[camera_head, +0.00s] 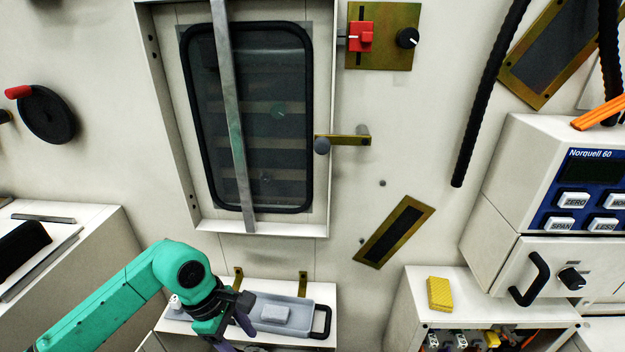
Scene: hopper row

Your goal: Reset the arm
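My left arm (118,302) is teal and comes in from the lower left. My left gripper (236,334) hangs over the left part of a grey tray (298,328) on a low white ledge. Its dark fingers point down and appear apart, with nothing seen between them; the lower finger is partly cut off by the picture's bottom edge. A pale block (275,313) lies in the tray, just right of the gripper and apart from it. My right gripper is not in view.
A framed dark window (285,120) with a metal bar (231,110) and a latch handle (342,140) stands behind. A yellow block (439,294) lies on the right cabinet, beside the Norquell 60 unit (510,180). A black hose (490,95) hangs at upper right.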

